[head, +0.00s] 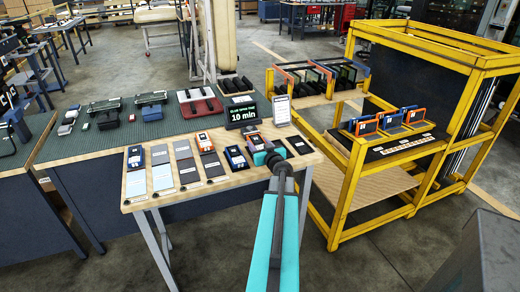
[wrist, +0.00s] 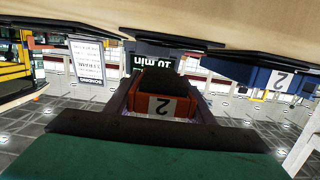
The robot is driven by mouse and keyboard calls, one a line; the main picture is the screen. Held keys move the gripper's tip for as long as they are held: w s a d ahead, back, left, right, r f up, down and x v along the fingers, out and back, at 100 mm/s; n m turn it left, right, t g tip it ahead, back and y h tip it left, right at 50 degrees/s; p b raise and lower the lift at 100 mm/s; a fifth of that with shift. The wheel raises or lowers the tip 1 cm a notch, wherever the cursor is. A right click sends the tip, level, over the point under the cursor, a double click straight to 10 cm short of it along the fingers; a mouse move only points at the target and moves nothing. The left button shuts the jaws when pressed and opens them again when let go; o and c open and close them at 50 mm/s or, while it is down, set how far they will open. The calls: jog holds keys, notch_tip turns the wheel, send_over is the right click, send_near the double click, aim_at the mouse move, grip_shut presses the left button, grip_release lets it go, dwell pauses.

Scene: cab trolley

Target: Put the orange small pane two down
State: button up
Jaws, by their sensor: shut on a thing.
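The orange small pane two (wrist: 152,104), a small orange frame with a dark block and a white label "2", is in my gripper in the wrist view, which is upside down. In the head view the pane (head: 253,141) shows orange at the tip of my gripper (head: 262,154), over the right part of the wooden table. My gripper is shut on it. Whether the pane touches the table is hidden. A blue pane marked 2 (wrist: 281,81) is at the right of the wrist view; a blue pane (head: 236,158) lies just left of my gripper in the head view.
The wooden table (head: 188,192) holds a row of panes and grey pads, with a "10 min" display (head: 241,112) and a white notice (head: 281,110) behind. A yellow trolley (head: 350,185) with orange and blue frames stands right. A dark pad (head: 300,145) lies right of my gripper.

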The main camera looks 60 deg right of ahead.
jog(key=shift+d+f+p, duration=0.1)
jog(key=shift+f+p, duration=0.4)
jog(key=shift+f, duration=1.25)
jog(key=shift+f+b, duration=0.15)
jog(key=shift+b, duration=0.2)
jog(key=o, duration=1.2)
jog(key=shift+r+p, duration=0.25)
jog(key=shift+p, duration=0.15)
jog(key=shift+s+a+b, duration=0.3)
jog(key=shift+s+a, duration=0.1)
jog(key=shift+s, duration=0.1)
jog(key=shift+b+v, duration=1.15)
jog(key=shift+v, duration=2.65)
jog(key=shift+p+v, duration=0.7)
jog(key=shift+v, duration=0.35)
jog(key=shift+s+d, duration=0.1)
jog(key=shift+s, duration=0.15)
